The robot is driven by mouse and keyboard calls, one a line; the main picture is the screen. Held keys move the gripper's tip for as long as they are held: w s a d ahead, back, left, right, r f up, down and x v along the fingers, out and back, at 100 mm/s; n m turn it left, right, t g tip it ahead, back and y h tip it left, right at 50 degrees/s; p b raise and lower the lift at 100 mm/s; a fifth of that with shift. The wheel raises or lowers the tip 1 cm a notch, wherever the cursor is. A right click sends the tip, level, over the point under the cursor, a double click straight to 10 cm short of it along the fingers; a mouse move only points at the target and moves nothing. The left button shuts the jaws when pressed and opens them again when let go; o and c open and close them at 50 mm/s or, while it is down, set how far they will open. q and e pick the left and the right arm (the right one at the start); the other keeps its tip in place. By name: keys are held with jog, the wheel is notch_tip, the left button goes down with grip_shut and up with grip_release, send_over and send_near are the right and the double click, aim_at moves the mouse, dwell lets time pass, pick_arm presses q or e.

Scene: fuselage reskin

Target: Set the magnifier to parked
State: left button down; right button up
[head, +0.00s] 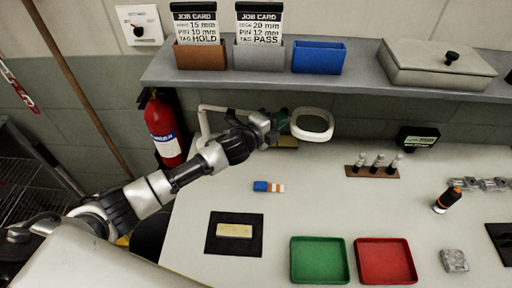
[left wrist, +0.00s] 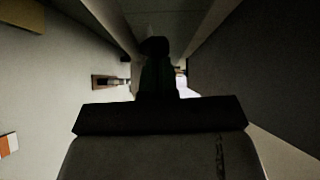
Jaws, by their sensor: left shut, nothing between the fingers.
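The magnifier is a white ring-shaped head (head: 329,135) on a thin pale jointed arm (head: 205,125) at the back of the table, below the shelf. Its head hangs over the back of the table. My left gripper (head: 284,122) is just left of the magnifier head, its fingertips close to the rim; whether they touch it I cannot tell. In the left wrist view my left gripper (left wrist: 156,48) shows dark and shut, with nothing seen between its fingers. My left arm hides part of the magnifier's arm. My right gripper is not in view.
The shelf (head: 360,85) runs above, with job cards, bins and a lidded box (head: 435,68). On the table stand a pin rack (head: 372,172), a green tray (head: 319,281), a red tray (head: 386,280) and an orange-tipped bottle (head: 446,201). The middle table is mostly clear.

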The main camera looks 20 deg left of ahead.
pick_arm(q)
jog(key=shift+w+a+r+n+t+y+b, duration=0.1)
jog(key=shift+w+n+t+y+b, duration=0.1)
jog(key=shift+w+n+y, duration=0.25)
jog(key=shift+w+r+n+t+y+b, duration=0.1)
jog(key=shift+w+n+t+y, duration=0.1)
jog(key=shift+w+y, duration=0.3)
jog(key=shift+w+r, duration=0.1)
jog(key=shift+w, duration=0.05)
